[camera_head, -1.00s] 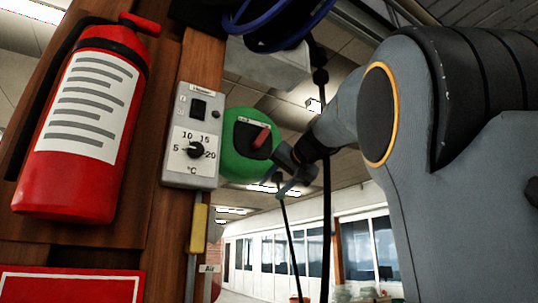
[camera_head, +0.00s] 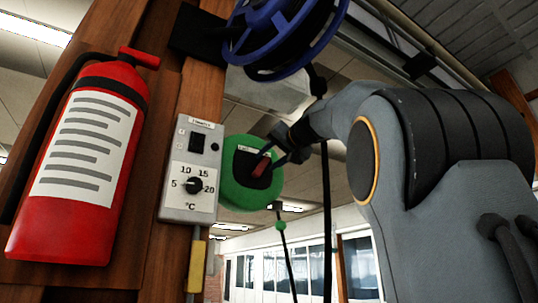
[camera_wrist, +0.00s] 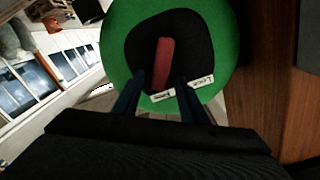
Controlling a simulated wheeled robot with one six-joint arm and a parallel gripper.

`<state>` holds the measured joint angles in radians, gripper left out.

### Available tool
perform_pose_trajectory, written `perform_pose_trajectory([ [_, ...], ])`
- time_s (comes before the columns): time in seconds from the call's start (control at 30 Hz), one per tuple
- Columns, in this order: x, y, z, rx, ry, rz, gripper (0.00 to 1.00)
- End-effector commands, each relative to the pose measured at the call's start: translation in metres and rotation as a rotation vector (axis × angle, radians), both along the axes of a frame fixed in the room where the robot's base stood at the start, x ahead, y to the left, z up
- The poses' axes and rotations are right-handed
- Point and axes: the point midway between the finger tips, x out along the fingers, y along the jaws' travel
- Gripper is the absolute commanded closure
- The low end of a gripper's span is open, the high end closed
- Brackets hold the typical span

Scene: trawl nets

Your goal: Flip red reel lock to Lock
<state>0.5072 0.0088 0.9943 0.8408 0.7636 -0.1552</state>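The red reel lock lever (camera_head: 261,166) sits on a black plate on the face of the green reel (camera_head: 238,190). In the wrist view the red lever (camera_wrist: 164,63) stands nearly upright on the black plate, on the green disc (camera_wrist: 215,45). A white label strip (camera_wrist: 182,91) lies at the plate's edge, its print too small to read surely. My gripper (camera_head: 272,158) is at the lever from the upper right. In the wrist view my gripper (camera_wrist: 160,82) shows two dark fingers apart, one on each side of the lever's lower end, with gaps visible.
A grey thermostat box (camera_head: 192,170) with a dial is mounted just left of the reel. A red fire extinguisher (camera_head: 78,160) hangs further left. A blue reel (camera_head: 283,35) is above, and a dark cable (camera_head: 326,215) hangs right of the green reel.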

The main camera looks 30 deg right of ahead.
Motion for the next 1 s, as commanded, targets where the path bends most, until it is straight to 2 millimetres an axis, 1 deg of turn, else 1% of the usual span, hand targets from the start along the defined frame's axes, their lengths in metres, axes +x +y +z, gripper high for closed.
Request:
perform_pose_trajectory([
  [0.1,0.004,0.001,0.000,0.000,-0.001,-0.001,0.61],
  [0.3,0.004,0.000,0.000,0.000,-0.001,-0.001,0.61],
  [0.33,0.004,0.000,0.000,0.000,-0.001,-0.001,0.63],
  [0.47,0.004,0.000,0.000,0.000,0.000,0.000,0.85],
  [0.5,0.004,0.000,0.000,0.000,0.000,0.000,0.91],
  [0.57,0.004,0.000,0.000,0.000,0.000,0.000,1.00],
  [0.83,0.002,0.001,0.000,-0.007,0.000,0.000,1.00],
  [1.0,-0.007,0.004,0.000,-0.048,-0.004,0.002,1.00],
])
